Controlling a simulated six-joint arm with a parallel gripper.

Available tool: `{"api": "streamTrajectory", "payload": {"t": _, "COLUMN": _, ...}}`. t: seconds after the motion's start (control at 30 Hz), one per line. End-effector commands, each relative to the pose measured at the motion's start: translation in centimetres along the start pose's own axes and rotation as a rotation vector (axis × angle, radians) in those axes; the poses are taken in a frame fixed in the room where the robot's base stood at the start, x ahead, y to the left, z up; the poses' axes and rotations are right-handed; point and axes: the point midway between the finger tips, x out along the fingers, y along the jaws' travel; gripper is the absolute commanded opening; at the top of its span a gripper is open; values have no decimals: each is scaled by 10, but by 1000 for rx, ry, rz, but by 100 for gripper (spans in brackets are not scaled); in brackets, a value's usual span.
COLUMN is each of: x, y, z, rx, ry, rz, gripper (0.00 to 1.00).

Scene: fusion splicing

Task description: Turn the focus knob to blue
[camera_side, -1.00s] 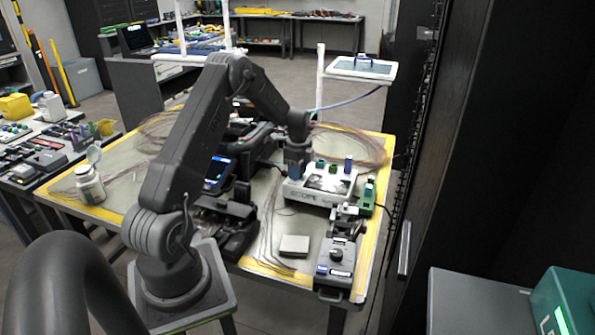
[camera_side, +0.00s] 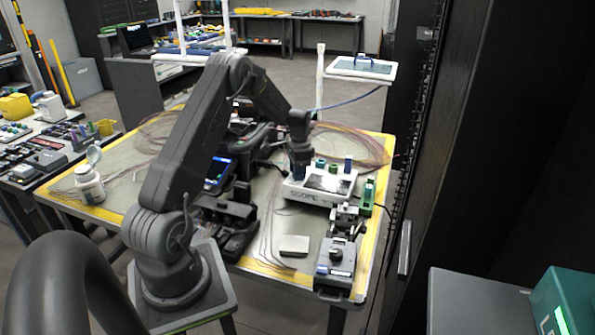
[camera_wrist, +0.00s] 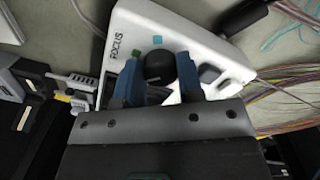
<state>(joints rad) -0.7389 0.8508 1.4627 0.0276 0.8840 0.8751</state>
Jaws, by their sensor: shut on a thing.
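The focus knob (camera_wrist: 158,66) is a round black knob on the white scope box (camera_wrist: 200,40), with the word FOCUS printed beside it in the wrist view. A blue-teal square mark (camera_wrist: 157,40) lies just beyond the knob and a green mark (camera_wrist: 136,54) sits to its left. My gripper (camera_wrist: 160,75) is shut on the knob, with one blue finger on each side. The knob's pointer is not clear. In the side view the white scope box (camera_side: 318,199) stands on the table, and my gripper (camera_side: 297,175) is down at its left end, hiding the knob.
Blue and green posts (camera_side: 348,165) stand on the scope box's back edge. A grey device with a black knob (camera_side: 337,262) and a small grey block (camera_side: 294,245) lie in front. Loose fibres (camera_wrist: 285,95) spread to the right of the box in the wrist view.

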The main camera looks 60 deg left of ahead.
Motion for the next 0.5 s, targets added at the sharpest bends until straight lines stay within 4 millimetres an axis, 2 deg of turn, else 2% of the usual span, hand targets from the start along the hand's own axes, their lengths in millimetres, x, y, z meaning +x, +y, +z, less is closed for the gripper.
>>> {"api": "streamTrajectory", "payload": {"t": 0.2, "x": -2, "y": 0, "z": -2, "rx": -87, "ry": 1, "rz": -1, "gripper": 11}}
{"api": "streamTrajectory", "payload": {"t": 0.5, "x": -2, "y": 0, "z": -2, "rx": -128, "ry": 1, "rz": -2, "gripper": 11}}
